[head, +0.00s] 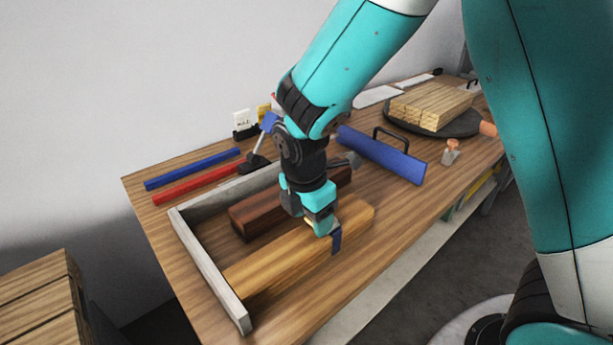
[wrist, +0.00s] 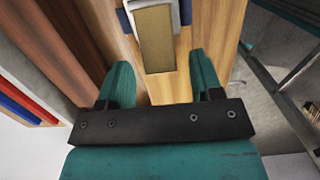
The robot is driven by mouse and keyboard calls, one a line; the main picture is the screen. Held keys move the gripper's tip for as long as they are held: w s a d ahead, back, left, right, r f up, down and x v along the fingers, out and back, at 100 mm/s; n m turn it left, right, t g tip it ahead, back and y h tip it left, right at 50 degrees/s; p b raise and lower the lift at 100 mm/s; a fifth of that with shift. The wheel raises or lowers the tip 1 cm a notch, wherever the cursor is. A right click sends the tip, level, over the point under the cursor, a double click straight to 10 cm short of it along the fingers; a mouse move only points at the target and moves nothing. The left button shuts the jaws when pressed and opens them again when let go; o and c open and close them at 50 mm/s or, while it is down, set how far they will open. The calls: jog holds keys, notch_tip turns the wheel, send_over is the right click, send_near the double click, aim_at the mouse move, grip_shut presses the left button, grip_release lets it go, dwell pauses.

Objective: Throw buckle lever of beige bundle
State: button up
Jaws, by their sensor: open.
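The beige bundle (head: 275,262) is a long tan wooden block lying along the front of the grey corner frame. A blue strap (head: 336,242) crosses it near its right end. In the wrist view the buckle lever (wrist: 155,40) is a flat tan plate on a pale metal body, with the blue strap showing at both sides. My gripper (head: 322,226) points down over the strap. In the wrist view my gripper (wrist: 159,66) is open, its teal fingers on either side of the lever's near end. I cannot tell whether they touch it.
A dark brown block (head: 250,212) lies behind the bundle, inside the grey frame (head: 212,268). Blue (head: 190,169) and red (head: 195,184) bars lie at the back left. A blue handled tool (head: 385,157) lies to the right. Planks (head: 432,105) rest on a black disc (head: 470,124).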

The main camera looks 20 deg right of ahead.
notch_tip(320, 180, up, 16)
jog(key=a+p, duration=0.1)
jog(key=a, duration=0.1)
jog(key=shift+s+f, duration=0.2)
jog(key=shift+s, duration=0.1)
jog(key=shift+y, duration=0.7)
jog(key=d+f+p, duration=0.1)
jog(key=f, duration=0.4)
jog(key=d+f+p, duration=0.1)
jog(key=f+p, duration=0.1)
jog(key=f, duration=0.4)
jog(key=w+d+f+p, duration=0.1)
jog(key=f, duration=0.4)
jog(key=shift+d+f+p, duration=0.25)
jog(key=shift+f+p, duration=0.1)
